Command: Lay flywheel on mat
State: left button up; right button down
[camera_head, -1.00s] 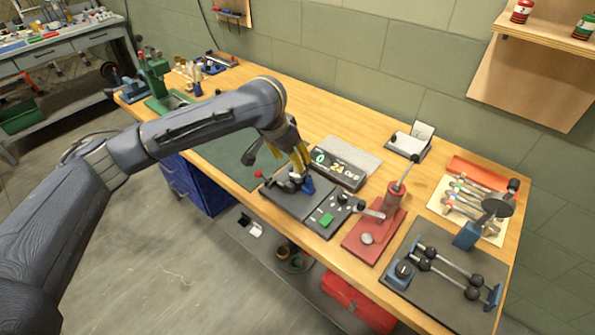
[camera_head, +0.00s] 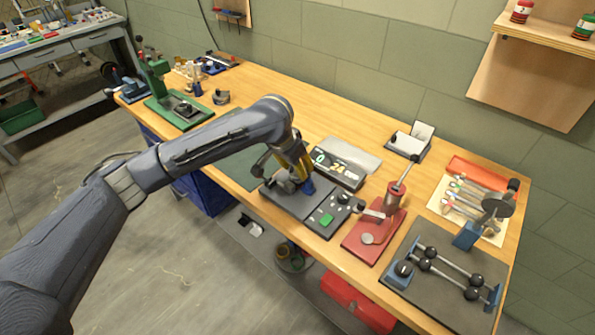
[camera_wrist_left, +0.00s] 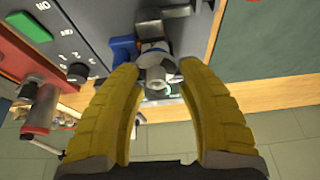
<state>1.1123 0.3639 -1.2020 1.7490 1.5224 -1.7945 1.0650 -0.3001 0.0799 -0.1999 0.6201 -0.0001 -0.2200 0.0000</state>
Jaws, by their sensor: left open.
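The dark green mat (camera_head: 237,163) lies on the bench left of a grey machine (camera_head: 285,202); it also shows at the right of the left wrist view (camera_wrist_left: 275,40). My left gripper (camera_head: 302,172) is low over the machine. In the left wrist view its yellow fingers (camera_wrist_left: 157,70) are open, on either side of a grey-white round metal part (camera_wrist_left: 156,68) by a blue block (camera_wrist_left: 124,50). I cannot tell whether this part is the flywheel, or whether the fingers touch it. My arm partly hides the machine and the mat. My right gripper is not in view.
A digital display (camera_head: 338,168) stands behind the machine. A red lever press (camera_head: 375,235) stands to its right, then a dark plate with black-balled rods (camera_head: 440,275). A green press (camera_head: 180,112) is at the far left.

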pick_arm(q)
grip_shut()
jog(key=shift+a, duration=0.1)
dwell(0.6)
